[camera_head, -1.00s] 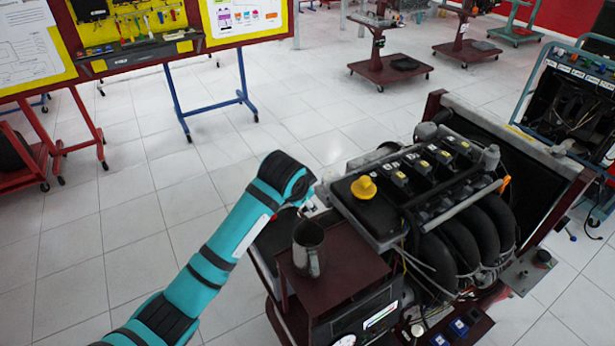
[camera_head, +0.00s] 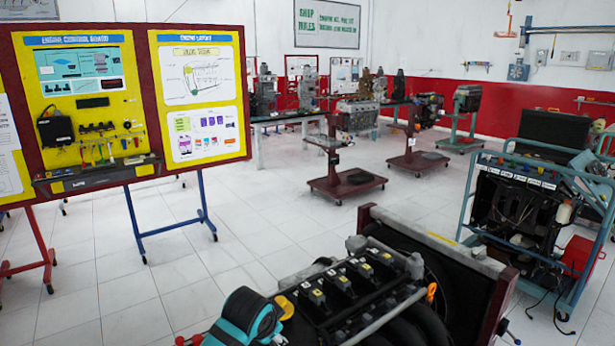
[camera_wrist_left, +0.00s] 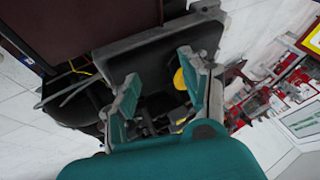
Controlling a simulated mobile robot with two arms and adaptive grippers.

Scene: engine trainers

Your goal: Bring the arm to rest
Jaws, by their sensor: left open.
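My left arm (camera_head: 247,318), teal and black, shows at the bottom of the head view, in front of the engine's left end. In the left wrist view my left gripper (camera_wrist_left: 160,92) is open, with nothing between its fingers. The engine (camera_head: 345,290) with its black coils and yellow cap (camera_head: 286,306) stands just beyond the arm in the head view. The yellow cap (camera_wrist_left: 180,79) also shows past the fingers in the wrist view. My right gripper is in neither view.
A yellow tool board (camera_head: 95,100) on blue legs stands at the left. A teal wheeled frame (camera_head: 575,190) is at the right. Engine stands (camera_head: 345,185) are further back. The white tiled floor (camera_head: 240,220) between them is clear.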

